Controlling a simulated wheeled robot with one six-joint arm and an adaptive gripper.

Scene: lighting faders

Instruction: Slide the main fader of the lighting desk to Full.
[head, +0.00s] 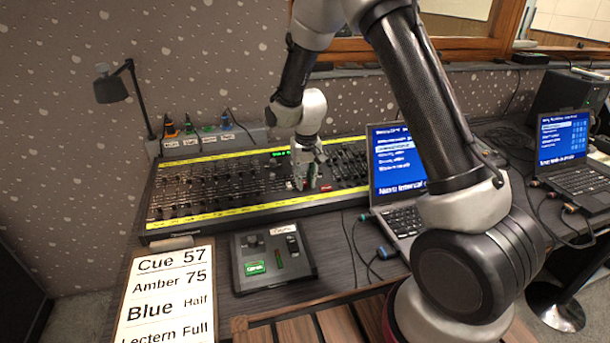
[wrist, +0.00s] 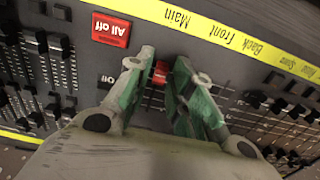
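The lighting desk (head: 215,183) is a long black console with rows of faders and yellow label strips. In the wrist view, the main fader's red knob (wrist: 160,72) lies just below the word "Main" on the yellow strip (wrist: 215,32). My gripper (wrist: 163,66) has green-padded fingers, one on each side of the red knob, with their tips close together against it. The fingers hide much of the fader's slot. In the head view, my gripper (head: 305,181) is down at the desk's front right part, and the knob cannot be made out between the fingers.
A red "All off" button (wrist: 110,29) is close to my left finger. Other faders (wrist: 50,75) stand to the left and right. A small black box (head: 273,258), a cue card (head: 167,293) and a laptop (head: 398,185) stand around the desk's front.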

